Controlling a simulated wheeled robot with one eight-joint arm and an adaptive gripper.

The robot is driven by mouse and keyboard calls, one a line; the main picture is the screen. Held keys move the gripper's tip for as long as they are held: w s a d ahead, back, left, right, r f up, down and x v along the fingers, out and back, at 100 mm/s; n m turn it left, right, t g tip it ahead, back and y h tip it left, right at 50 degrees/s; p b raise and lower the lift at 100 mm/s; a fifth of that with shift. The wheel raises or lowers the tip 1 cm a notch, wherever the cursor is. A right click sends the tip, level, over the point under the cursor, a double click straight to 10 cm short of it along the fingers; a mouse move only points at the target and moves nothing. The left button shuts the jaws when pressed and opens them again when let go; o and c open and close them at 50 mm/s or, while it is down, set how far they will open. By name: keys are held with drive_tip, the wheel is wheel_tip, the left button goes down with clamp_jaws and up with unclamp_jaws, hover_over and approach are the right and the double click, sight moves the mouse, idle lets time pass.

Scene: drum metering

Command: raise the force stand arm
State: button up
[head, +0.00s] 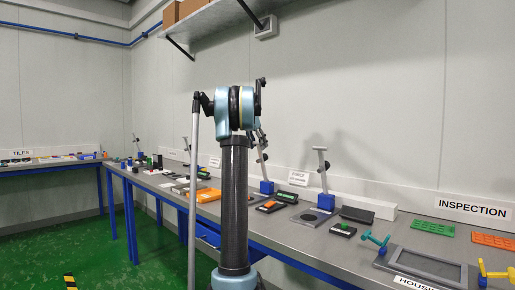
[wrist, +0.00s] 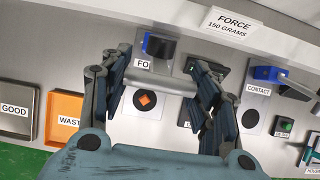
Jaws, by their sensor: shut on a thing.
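The force stand has a blue base block (wrist: 158,46) and a light grey arm (wrist: 160,80) that ends in a wide bar, top middle in the wrist view. My gripper (wrist: 160,84) has its two dark fingers at the left and right ends of that bar and is shut on it.
The contact stand (head: 322,172) is to the right, with its blue block (wrist: 267,74) in the wrist view. The orange waste tray (wrist: 67,116) and grey good tray (wrist: 17,110) lie left. A wall shelf (head: 215,22) hangs above. Green floor is clear at left.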

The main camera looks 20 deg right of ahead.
drive_tip(key=shift+w, duration=0.15)
drive_tip(key=o, duration=1.5)
drive_tip(key=shift+f, duration=0.1)
drive_tip(key=v, duration=1.2)
